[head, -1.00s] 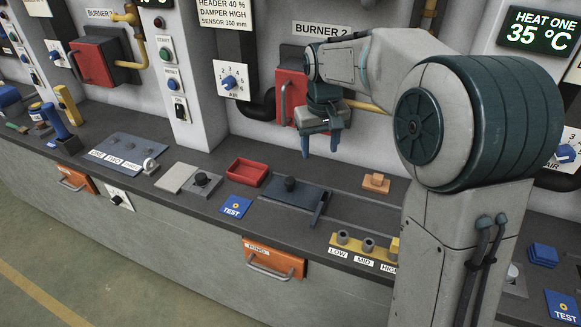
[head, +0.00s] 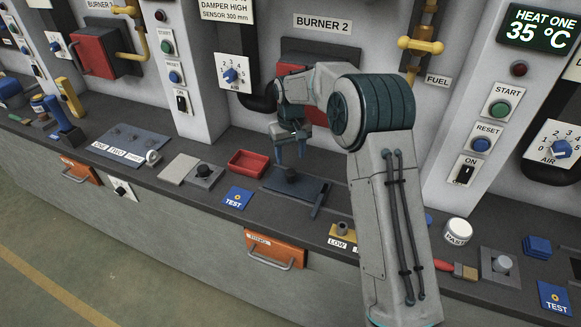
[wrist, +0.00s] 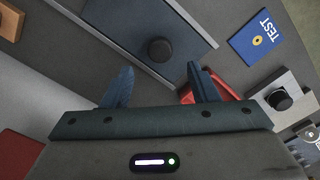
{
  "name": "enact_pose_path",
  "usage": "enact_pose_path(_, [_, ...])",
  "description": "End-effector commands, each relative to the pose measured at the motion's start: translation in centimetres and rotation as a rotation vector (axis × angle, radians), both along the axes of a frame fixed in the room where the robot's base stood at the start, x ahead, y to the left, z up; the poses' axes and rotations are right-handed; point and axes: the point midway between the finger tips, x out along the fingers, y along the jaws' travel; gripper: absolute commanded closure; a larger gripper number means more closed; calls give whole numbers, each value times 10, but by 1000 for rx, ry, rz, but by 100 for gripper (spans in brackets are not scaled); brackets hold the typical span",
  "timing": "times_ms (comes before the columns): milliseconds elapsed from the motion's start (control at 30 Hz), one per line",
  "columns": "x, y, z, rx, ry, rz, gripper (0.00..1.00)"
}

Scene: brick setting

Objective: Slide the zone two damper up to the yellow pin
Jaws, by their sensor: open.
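The damper is a dark blue-grey plate (head: 278,187) with a black knob (head: 291,174), lying in a track on the bench below burner 2. A raised bar stands at its right end. In the wrist view the plate (wrist: 118,22) and knob (wrist: 160,50) lie just beyond my fingers. My gripper (head: 302,150) is open and empty, above and behind the knob, apart from it. Its two blue fingers (wrist: 160,86) show in the wrist view. The yellow strip (head: 343,232) labelled LOW is partly covered by my arm. I cannot make out the yellow pin.
A red tray (head: 248,165) sits left of the plate, with a blue TEST card (head: 237,198) in front. A grey block with a black knob (head: 204,174) stands further left. The burner 2 wall is close behind. A wooden block (wrist: 10,22) shows in the wrist view.

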Motion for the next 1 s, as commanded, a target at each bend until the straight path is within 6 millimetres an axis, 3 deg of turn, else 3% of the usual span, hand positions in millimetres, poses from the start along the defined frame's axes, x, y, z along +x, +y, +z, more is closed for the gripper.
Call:
enact_pose_path(100, [-1, 0, -24, -1, 4, 0, 46])
enact_pose_path(333, [0, 0, -56, 0, 1, 0, 46])
enact_pose_path(733, [0, 0, -65, 0, -1, -1, 46])
enact_pose_path(767, [0, 0, -65, 0, -1, -1, 49])
enact_pose_path(933, [0, 0, -65, 0, -1, -1, 96])
enact_pose_path(1000, [0, 0, -65, 0, -1, -1, 100])
